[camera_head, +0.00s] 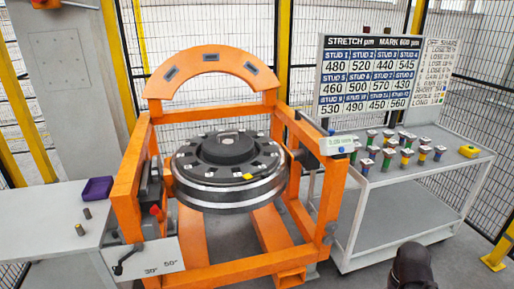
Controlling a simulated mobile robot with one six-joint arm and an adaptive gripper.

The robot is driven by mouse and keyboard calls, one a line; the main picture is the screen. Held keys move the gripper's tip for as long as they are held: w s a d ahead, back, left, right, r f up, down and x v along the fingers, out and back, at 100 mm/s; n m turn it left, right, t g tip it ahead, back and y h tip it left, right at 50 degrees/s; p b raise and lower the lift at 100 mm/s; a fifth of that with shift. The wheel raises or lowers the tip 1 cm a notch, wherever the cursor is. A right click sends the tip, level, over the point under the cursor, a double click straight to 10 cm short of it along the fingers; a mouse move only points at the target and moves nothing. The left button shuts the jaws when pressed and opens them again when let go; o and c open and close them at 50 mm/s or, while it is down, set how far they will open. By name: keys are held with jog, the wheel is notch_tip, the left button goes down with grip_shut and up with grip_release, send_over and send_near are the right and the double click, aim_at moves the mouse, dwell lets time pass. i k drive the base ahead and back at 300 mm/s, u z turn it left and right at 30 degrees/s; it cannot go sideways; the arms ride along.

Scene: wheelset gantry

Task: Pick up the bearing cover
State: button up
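The bearing cover (226,149) looks like the dark round piece with a small light handle on top, at the centre of the wheel in the middle of the picture. It appears to sit flat on the wheel hub. The large dark wheel (230,197) with a grey rim lies level inside the orange gantry frame (128,195), with small blocks around its upper face. A dark part at the lower right edge seems to be my arm. My gripper's fingers do not show.
A grey cart (385,212) on the right holds several coloured studs and a yellow block (469,151). A stud chart (370,75) stands behind it. A left table (48,215) has a purple bin (97,189). An orange arch (212,65) rises behind the wheel.

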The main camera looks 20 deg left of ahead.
aim_at(225, 149)
jog(key=z, duration=0.25)
jog(key=k, duration=0.6)
jog(key=z, duration=0.3)
jog(key=i, duration=1.4)
jog(key=u, duration=0.9)
jog(key=i, duration=0.5)
jog(key=u, duration=0.85)
jog(key=i, duration=0.6)
jog(key=u, duration=0.15)
